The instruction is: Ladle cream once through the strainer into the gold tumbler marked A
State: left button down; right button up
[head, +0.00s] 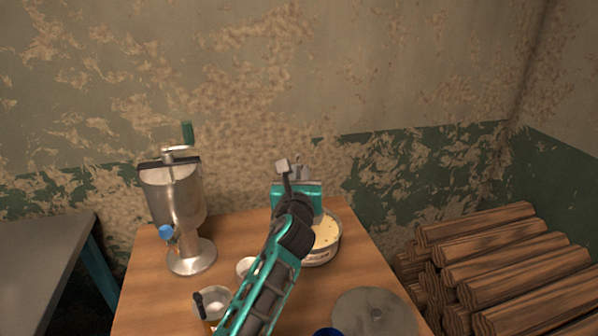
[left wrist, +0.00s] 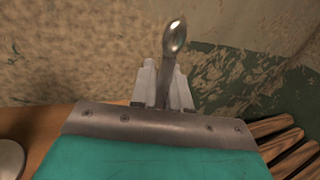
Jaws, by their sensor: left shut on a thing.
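My left gripper (head: 298,172) is above the back of the pot, with its arm crossing in front of it. In the left wrist view its two pale fingers (left wrist: 163,82) are shut on a metal ladle (left wrist: 174,48), whose rounded, shiny end sticks up past the fingertips. The rest of the ladle is hidden. The pot (head: 320,258) holds pale yellow cream (head: 326,234) and is partly covered by my arm. A strainer (head: 213,302) with a dark handle sits at the front left, apparently on a gold tumbler (head: 211,324); no letter is readable. My right gripper is out of view.
A metal separator (head: 178,203) with a blue tap stands at the table's back left. A small white cup (head: 245,267) sits beside my arm. A round metal lid (head: 352,302) lies front right, near a blue object (head: 328,332). Logs (head: 500,265) are stacked right of the table.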

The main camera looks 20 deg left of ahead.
aim_at(318, 219)
pick_arm(q)
notch_tip(318, 219, down, 8)
jog(key=b, duration=0.5)
jog(key=shift+r, duration=0.15)
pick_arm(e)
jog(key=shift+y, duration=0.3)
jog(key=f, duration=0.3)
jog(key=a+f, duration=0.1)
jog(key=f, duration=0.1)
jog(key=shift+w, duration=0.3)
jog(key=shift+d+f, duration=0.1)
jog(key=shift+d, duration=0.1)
pick_arm(q)
jog(key=shift+r, duration=0.1)
